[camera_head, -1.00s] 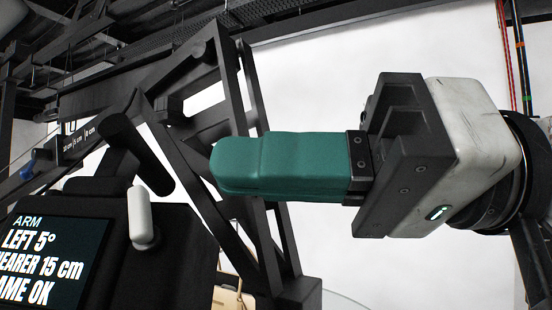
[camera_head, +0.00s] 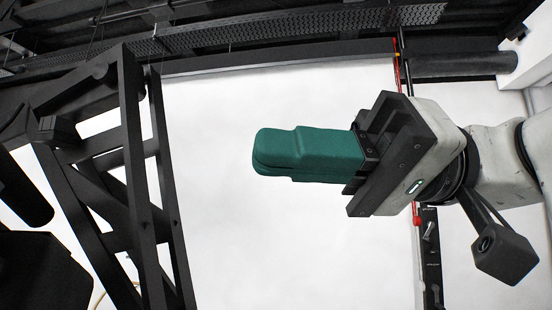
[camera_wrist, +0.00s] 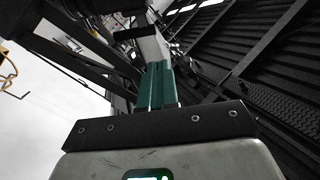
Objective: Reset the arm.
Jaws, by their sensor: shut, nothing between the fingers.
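My gripper (camera_head: 258,152) reaches in from the right in the head view, with its green fingers pressed together and pointing left. Nothing shows between them. It hangs in front of the white backdrop, apart from the black frame at the left. In the wrist view my gripper (camera_wrist: 158,66) shows its green fingers side by side above the black mounting bar. My wrist and forearm show at the right of the head view.
A black truss frame (camera_head: 135,170) stands at the left of the head view. Dark ceiling beams and a mesh tray (camera_head: 290,28) run across the top. The white backdrop (camera_head: 270,240) between the truss and my gripper is clear. A yellow cable (camera_wrist: 8,75) shows in the wrist view.

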